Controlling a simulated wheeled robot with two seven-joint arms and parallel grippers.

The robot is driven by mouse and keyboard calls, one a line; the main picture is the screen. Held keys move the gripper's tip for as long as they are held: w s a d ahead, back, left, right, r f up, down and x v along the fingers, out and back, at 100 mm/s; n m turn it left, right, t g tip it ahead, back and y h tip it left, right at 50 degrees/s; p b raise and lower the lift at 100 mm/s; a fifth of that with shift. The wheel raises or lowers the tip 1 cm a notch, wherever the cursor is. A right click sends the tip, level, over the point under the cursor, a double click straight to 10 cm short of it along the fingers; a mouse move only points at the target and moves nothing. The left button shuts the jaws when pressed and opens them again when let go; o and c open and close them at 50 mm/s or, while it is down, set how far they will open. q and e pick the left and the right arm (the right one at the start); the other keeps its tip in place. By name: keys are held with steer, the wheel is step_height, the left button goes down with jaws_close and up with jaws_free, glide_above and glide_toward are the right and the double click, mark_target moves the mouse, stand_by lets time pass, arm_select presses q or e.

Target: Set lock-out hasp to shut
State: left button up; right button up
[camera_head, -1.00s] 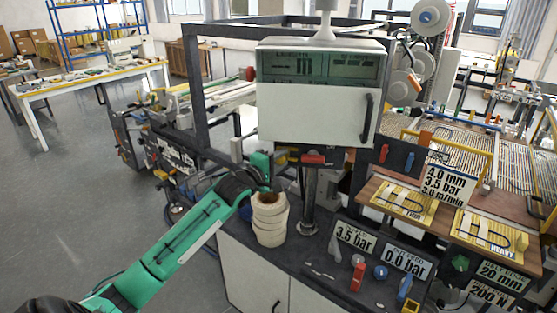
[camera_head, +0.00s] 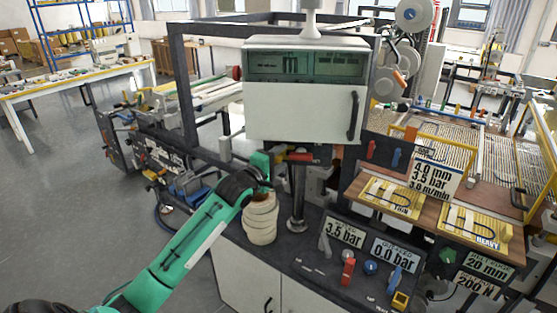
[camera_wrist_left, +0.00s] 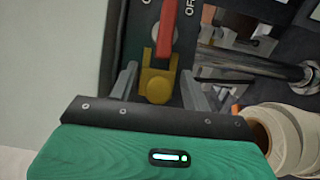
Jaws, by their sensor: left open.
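The yellow lock-out hasp (camera_wrist_left: 157,86) sits on a dark panel in the left wrist view, just below a red switch handle (camera_wrist_left: 167,28). The handle also shows in the head view (camera_head: 301,157), under the white cabinet. My left gripper (camera_wrist_left: 158,82) is open, with one grey finger on each side of the hasp. I cannot tell whether the fingers touch it. In the head view my left gripper (camera_head: 268,170) is beside the panel, and the hasp is too small there to make out clearly. My right gripper is not in view.
A stack of cream rolls (camera_head: 261,218) stands just below my left gripper. A metal post (camera_head: 297,200) rises beside it. The white cabinet (camera_head: 300,113) hangs above. A control panel with knobs and a 3.5 bar sign (camera_head: 345,233) lies to the right.

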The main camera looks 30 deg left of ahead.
arm_select(q)
steer(key=shift+s+a+f, duration=0.1)
steer(key=shift+s, duration=0.25)
steer(key=s+b, duration=0.4)
steer(key=s, duration=0.9)
steer(key=shift+a+b, duration=0.3)
steer(key=shift+a, duration=0.1)
